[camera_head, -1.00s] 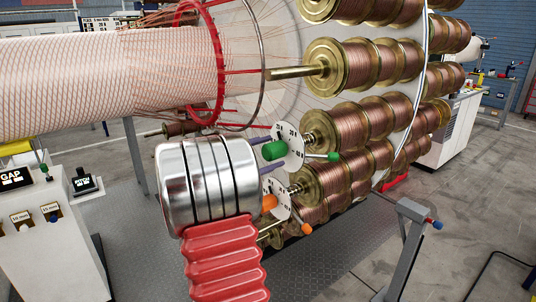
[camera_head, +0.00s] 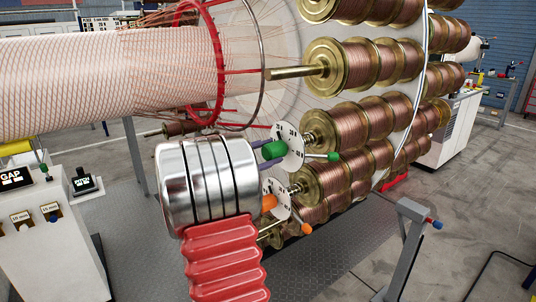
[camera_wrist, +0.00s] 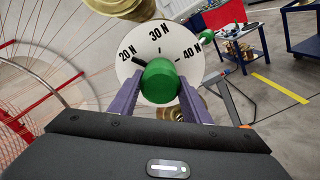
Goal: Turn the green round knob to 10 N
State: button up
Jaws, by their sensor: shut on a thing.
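The green round knob (camera_head: 274,149) stands out from a white dial (camera_head: 291,143) beside the copper spools. In the wrist view the knob (camera_wrist: 160,82) is in the middle of the dial (camera_wrist: 159,42), which reads 20 N, 30 N and 40 N. A thick black mark at the knob's upper left points towards 20 N; no 10 N label shows. My gripper (camera_wrist: 159,86) has a purple finger on each side of the knob and is shut on it. In the head view, my gripper (camera_head: 268,153) reaches the knob from the left.
An orange knob (camera_head: 269,202) on another dial sits just below. A green-tipped lever (camera_head: 333,156) and an orange-tipped one (camera_head: 306,229) stick out to the right. Copper spools (camera_head: 345,66) crowd the right side. A grey post (camera_head: 408,245) stands at front right.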

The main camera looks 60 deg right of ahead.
jog(key=n, duration=1.1)
dwell(0.3)
jog(key=shift+r+n, duration=0.1)
jog(key=shift+n, duration=0.2)
jog(key=o, duration=1)
jog(key=shift+o, duration=0.2)
jog(key=shift+a, duration=0.15)
jog(key=v, duration=1.3)
jog(key=shift+w+a, duration=0.2)
jog(key=shift+a, duration=0.05)
